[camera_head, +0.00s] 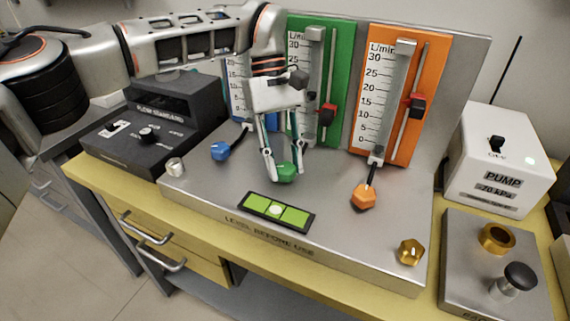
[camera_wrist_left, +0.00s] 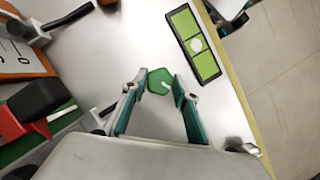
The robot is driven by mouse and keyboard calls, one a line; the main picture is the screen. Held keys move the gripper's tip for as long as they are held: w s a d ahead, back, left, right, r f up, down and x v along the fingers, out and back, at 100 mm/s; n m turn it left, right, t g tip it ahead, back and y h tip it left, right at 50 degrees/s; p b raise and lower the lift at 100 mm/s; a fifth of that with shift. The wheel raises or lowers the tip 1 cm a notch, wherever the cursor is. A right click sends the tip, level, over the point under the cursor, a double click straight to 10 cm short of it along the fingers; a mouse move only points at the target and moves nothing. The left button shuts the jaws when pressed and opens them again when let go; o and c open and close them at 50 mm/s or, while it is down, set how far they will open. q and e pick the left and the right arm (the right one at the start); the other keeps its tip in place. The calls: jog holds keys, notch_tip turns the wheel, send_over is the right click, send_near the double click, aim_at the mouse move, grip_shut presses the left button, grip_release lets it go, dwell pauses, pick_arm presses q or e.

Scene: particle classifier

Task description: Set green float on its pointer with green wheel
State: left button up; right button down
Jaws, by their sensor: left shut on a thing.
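The green wheel (camera_head: 286,172) is a faceted knob low in front of the green panel (camera_head: 342,70). My left gripper (camera_head: 284,178) reaches down from above and is shut on it, one finger on each side. In the left wrist view the green wheel (camera_wrist_left: 159,81) sits between the teal-lined fingertips (camera_wrist_left: 160,86). The green panel carries a clear tube (camera_head: 312,75) and a red and black pointer (camera_head: 327,113) on a rod. My gripper covers part of the scale, and I cannot make out the green float. My right gripper is not in view.
A blue wheel (camera_head: 220,151) stands left of my gripper, an orange wheel (camera_head: 364,197) right. A green bubble level (camera_head: 276,211) lies in front. A white pump box (camera_head: 503,160) and a brass knob (camera_head: 410,251) are at the right. A dark box (camera_head: 150,130) stands left.

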pick_arm(q)
jog(key=shift+w+f+m+y+b, duration=0.1)
jog(key=shift+f+m+y+b, duration=0.1)
jog(key=shift+m+b, duration=0.25)
jog(key=shift+f+m+y+b, duration=0.1)
jog(key=shift+m+y+b, duration=0.1)
jog(key=shift+m, duration=0.35)
jog(key=shift+r+m+b, duration=0.3)
jog(key=shift+m+b, duration=0.05)
jog(key=shift+m, duration=0.15)
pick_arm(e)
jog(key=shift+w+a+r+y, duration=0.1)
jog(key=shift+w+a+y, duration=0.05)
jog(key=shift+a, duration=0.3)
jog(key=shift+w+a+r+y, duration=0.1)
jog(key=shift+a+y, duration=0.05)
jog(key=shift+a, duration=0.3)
pick_arm(q)
jog(key=o, duration=1.1)
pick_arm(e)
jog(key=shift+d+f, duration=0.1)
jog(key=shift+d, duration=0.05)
